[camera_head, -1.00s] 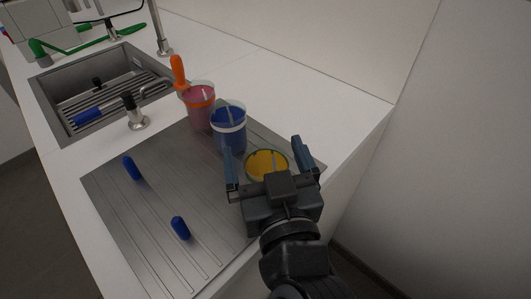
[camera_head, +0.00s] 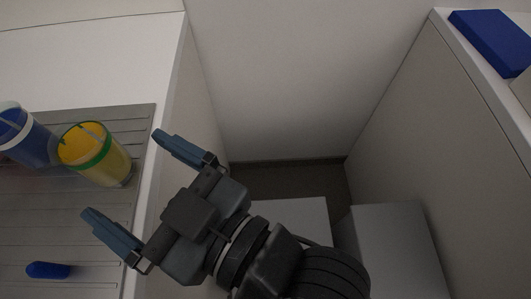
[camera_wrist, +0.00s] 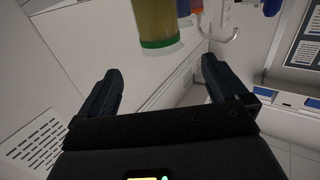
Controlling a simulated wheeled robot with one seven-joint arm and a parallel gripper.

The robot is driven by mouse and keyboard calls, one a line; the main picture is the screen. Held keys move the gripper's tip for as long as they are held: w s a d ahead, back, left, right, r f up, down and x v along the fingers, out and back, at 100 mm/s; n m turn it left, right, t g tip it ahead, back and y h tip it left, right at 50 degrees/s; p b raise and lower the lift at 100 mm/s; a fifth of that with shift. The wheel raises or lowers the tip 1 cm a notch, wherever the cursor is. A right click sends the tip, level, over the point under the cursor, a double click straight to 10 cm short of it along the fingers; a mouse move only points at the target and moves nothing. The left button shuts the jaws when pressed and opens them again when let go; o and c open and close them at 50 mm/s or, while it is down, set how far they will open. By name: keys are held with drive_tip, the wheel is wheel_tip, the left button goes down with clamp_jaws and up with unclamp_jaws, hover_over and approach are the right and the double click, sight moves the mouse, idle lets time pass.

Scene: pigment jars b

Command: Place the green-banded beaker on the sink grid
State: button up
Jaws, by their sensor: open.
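The green-banded beaker (camera_head: 110,168) stands on the grooved drainboard near the counter's right edge in the head view. It is clear, with yellow contents and a green band near its rim. My gripper (camera_head: 123,174) is open and empty, with its blue fingers spread and pointing toward the beaker from the lower right. In the wrist view the beaker (camera_wrist: 156,16) shows at the top, cut off by the frame, beyond the two fingertips and apart from them. The sink grid is not in the current views.
A blue-filled beaker with a white band (camera_head: 25,140) stands just left of the green-banded one. A blue capsule-shaped piece (camera_head: 48,270) lies on the drainboard (camera_head: 60,225). The counter edge drops to a gap on the right. A blue box (camera_head: 490,40) sits on the right-hand unit.

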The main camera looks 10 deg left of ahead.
drive_tip(key=w+d+f+m+t+h, duration=0.2)
drive_tip(key=d+f+m+t+h, duration=0.25)
drive_tip(key=d, duration=0.65)
drive_tip(key=w+d+f+m+t+h, duration=0.25)
drive_tip(key=d+f, duration=0.25)
drive_tip(key=d, duration=0.6)
drive_tip(key=s+d+m+t+h, duration=0.2)
drive_tip(key=s+d+m+h, duration=0.6)
drive_tip(key=s+d, duration=0.7)
drive_tip(key=shift+s+d+t+h, duration=0.4)
drive_tip(key=shift+s+h, duration=0.3)
drive_tip(key=shift+h, duration=0.5)
